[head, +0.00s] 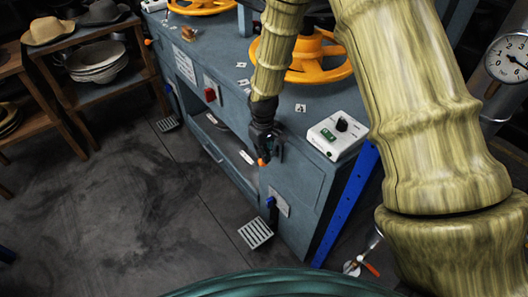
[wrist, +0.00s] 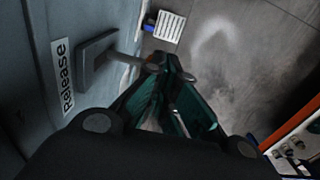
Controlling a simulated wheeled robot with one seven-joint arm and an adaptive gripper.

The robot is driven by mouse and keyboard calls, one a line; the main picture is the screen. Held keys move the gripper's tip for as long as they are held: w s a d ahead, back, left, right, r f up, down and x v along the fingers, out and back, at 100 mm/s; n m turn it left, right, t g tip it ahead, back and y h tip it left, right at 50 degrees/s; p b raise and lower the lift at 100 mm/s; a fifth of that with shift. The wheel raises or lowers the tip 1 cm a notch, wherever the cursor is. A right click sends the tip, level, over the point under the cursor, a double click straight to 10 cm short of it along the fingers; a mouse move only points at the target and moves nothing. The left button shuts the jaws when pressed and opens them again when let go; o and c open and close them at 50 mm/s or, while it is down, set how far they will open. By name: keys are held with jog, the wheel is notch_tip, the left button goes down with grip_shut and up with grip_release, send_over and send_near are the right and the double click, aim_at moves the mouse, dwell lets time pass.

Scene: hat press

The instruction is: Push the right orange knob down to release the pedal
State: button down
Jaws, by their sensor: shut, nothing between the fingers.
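The right orange knob (head: 262,162) shows as a small orange tip on the front of the blue-grey press in the head view. My gripper (head: 268,148) is right at it, pointing down, and partly hides it. In the wrist view my gripper (wrist: 170,70) is shut and empty, its fingertips beside the end of a metal lever (wrist: 125,60). The lever comes out of a grey plate (wrist: 97,62) near the "Release" label (wrist: 62,78).
A white control box (head: 338,136) and orange handwheels (head: 305,58) are on the press top. A red button (head: 210,95) is on its front. Another left orange knob (head: 148,42) is farther back. A blue post (head: 345,205) stands at right.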

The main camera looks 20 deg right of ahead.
notch_tip(320, 180, up, 8)
jog(key=p, duration=0.5)
jog(key=shift+f+p, duration=0.25)
jog(key=shift+p, duration=0.1)
dwell(0.8)
